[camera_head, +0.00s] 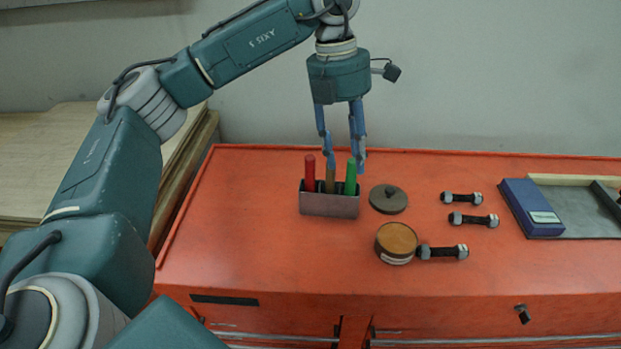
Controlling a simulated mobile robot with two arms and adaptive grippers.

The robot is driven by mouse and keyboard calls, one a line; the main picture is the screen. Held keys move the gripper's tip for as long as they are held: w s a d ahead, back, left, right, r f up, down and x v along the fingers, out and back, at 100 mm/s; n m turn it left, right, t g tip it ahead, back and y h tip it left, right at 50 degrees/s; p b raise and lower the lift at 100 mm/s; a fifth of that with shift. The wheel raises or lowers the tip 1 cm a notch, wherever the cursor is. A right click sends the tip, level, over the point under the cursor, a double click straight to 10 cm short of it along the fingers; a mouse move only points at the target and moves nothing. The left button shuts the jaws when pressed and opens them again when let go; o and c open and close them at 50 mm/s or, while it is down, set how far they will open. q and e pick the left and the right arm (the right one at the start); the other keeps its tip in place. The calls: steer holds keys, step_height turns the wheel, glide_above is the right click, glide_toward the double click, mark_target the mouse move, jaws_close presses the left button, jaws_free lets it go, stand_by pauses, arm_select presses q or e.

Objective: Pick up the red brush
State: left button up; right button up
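A red handle, likely the red brush (310,172), stands upright at the left end of a small grey holder (330,206). A brown handle (330,180) stands beside it in the middle and a green handle (350,177) at the right end. My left gripper (344,162) hangs pointing down over the holder. Its blue fingers are apart, with the tips near the tops of the brown and green handles, right of the red one. I cannot tell whether they touch. The lower parts of the handles are hidden in the holder. My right gripper is not in view.
The holder stands on a red bench top (250,230). To its right are a dark round lid (388,198), an open round tin (396,242), several bolts (473,220) and a blue box (531,208) by a grey tray. The bench left of the holder is clear.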

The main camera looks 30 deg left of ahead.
mark_target(311, 157)
arm_select(q)
steer(key=shift+n+y, duration=0.6)
steer(key=shift+y, duration=0.3)
steer(key=a, duration=0.2)
steer(key=a+r, duration=0.1)
steer(key=a, duration=0.1)
steer(key=a+r, duration=0.1)
steer(key=a, duration=0.1)
steer(key=shift+s+a, duration=0.35)
steer(key=shift+a, duration=0.05)
steer(key=f, duration=0.2)
steer(key=f+b, duration=0.1)
steer(key=f, duration=0.1)
steer(key=shift+s+a, duration=0.2)
steer(key=shift+a+f, duration=0.1)
steer(key=shift+f, duration=0.55)
steer(key=shift+a+f+p, duration=0.1)
steer(key=shift+f+p, duration=0.25)
steer(key=shift+p, duration=0.05)
steer(key=f, duration=0.1)
steer(key=f+p, duration=0.1)
steer(key=f, duration=0.1)
steer(key=shift+s+a+f, duration=0.15)
steer(key=shift+a+f, duration=0.05)
steer(key=shift+f, duration=0.5)
jaws_close()
